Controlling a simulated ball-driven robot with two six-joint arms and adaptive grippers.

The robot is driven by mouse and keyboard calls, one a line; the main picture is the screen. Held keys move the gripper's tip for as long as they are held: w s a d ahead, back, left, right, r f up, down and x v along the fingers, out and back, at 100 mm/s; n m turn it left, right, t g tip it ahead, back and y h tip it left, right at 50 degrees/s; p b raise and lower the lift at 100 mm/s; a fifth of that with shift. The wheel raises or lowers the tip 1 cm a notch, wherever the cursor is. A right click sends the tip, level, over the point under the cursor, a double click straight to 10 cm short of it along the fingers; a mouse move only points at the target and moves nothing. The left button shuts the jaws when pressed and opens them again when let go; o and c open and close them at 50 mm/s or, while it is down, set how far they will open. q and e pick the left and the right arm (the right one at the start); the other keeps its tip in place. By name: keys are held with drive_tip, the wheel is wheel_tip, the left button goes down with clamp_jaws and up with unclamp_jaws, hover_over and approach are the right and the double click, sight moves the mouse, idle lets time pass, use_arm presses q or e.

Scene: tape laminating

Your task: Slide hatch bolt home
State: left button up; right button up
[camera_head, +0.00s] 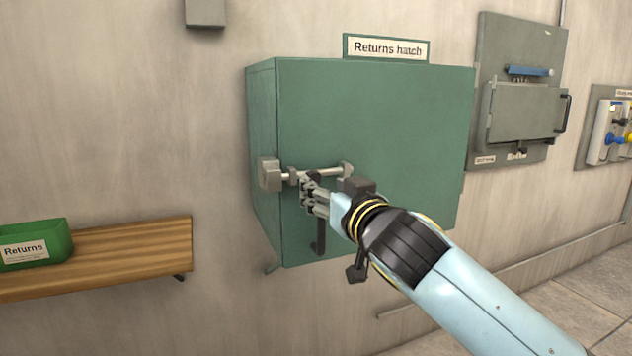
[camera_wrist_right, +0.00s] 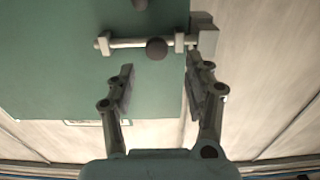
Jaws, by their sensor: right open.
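The green returns hatch (camera_head: 375,110) is closed flat on its box on the wall. Its pale bolt rod (camera_head: 322,172) lies level across the left part of the door, and it also shows in the right wrist view (camera_wrist_right: 127,43). The grey keeper block (camera_head: 269,174) is at the left edge and shows in the wrist view (camera_wrist_right: 208,37). The rod's end reaches the keeper; how deep it sits is hidden. A dark round knob (camera_wrist_right: 156,48) is on the rod. My right gripper (camera_head: 308,188) is open, its fingertips either side of the knob, just short of it. My left gripper is out of view.
A dark handle (camera_head: 319,237) hangs below the bolt. A wooden shelf (camera_head: 130,249) with a green returns bin (camera_head: 38,243) is at the left. A grey wall panel (camera_head: 520,90) is to the right. The wall between shelf and hatch is clear.

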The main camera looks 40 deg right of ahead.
drive_tip(key=v, duration=0.6)
drive_tip(key=shift+a, duration=0.1)
drive_tip(key=s+f+g+b, duration=0.1)
drive_tip(key=s+f+g, duration=0.2)
drive_tip(key=f, duration=1)
drive_tip(key=s+d+f+g+y, duration=0.1)
drive_tip(key=s+f+g, duration=0.2)
drive_tip(key=f, duration=1.1)
drive_tip(key=s+f+g+b, duration=0.1)
drive_tip(key=s+f+g, duration=0.15)
drive_tip(key=f, duration=1.05)
drive_tip(key=s+a+f+g+y, duration=0.1)
drive_tip(key=s+f+g, duration=0.3)
drive_tip(key=s+f, duration=1.1)
drive_tip(key=s+f+n+g, duration=0.1)
drive_tip(key=s+f, duration=0.1)
drive_tip(key=s, duration=0.4)
drive_tip(key=s+a+f+n+g, duration=0.1)
drive_tip(key=s+f+g, duration=0.1)
drive_tip(key=s, duration=0.5)
drive_tip(key=s+a+f+n+g+y, duration=0.1)
drive_tip(key=s+f, duration=0.3)
drive_tip(key=s, duration=0.2)
drive_tip(key=shift+s, duration=0.4)
